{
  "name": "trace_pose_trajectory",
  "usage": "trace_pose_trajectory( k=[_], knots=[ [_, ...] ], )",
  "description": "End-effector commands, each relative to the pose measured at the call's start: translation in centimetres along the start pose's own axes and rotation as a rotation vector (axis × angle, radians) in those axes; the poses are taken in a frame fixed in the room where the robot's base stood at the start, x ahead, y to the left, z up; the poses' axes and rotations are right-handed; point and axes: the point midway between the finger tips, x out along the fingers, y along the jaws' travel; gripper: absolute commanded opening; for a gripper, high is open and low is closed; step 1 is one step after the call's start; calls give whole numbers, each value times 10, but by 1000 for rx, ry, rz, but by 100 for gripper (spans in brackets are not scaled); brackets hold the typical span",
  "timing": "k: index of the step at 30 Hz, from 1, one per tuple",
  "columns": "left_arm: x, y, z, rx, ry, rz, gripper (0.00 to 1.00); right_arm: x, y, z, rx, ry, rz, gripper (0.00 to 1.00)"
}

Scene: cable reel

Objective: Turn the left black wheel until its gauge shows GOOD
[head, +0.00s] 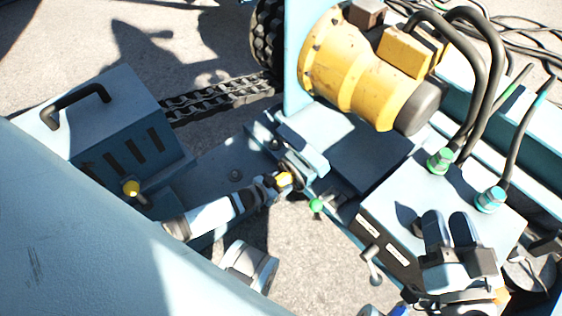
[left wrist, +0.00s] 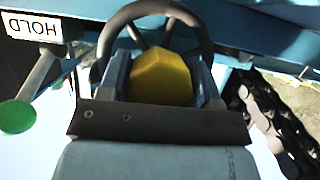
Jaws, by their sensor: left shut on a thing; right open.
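The black wheel (left wrist: 205,30) shows in the left wrist view as a dark ring around a yellow faceted piece. My left gripper (left wrist: 163,78) has one finger on each side of the yellow piece (left wrist: 160,80) and is shut on it. In the head view my left gripper (head: 284,180) reaches the wheel beside the blue frame, and its wrist hides much of the wheel. A white plate reading HOLD (left wrist: 34,26), upside down, is at the upper left of the wrist view; I see no GOOD. My right gripper (head: 450,231) is open and empty over the light-blue box.
A green-knobbed lever (head: 316,205) stands close right of the left gripper. The light-blue box (head: 405,190) carries hoses with green and teal fittings. A yellow motor (head: 350,62) is behind. A black chain (head: 222,98) runs to a blue box with a handle (head: 110,115).

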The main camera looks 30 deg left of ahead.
Motion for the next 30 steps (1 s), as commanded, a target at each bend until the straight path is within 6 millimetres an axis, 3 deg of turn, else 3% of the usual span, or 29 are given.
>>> trace_pose_trajectory(
  k=[13, 14, 17, 26, 30],
  knots=[
    [0, 0, 0, 10, 0, -3, 15, -1, 2, 2, -5, -7, 2, 43],
    [0, 0, 0, 9, 0, -3, 62, -1, 2, 2, -5, -7, 2, 43],
    [0, 0, 0, 9, 0, -3, 83, -2, 2, 3, -9, -10, 1, 43],
    [-2, 0, 0, 9, -1, -4, 83, -2, 2, 2, -10, -12, 0, 43],
    [-18, 0, -2, 8, -2, -4, 83, -1, 0, -9, -8, 11, 3, 43]
  ],
)
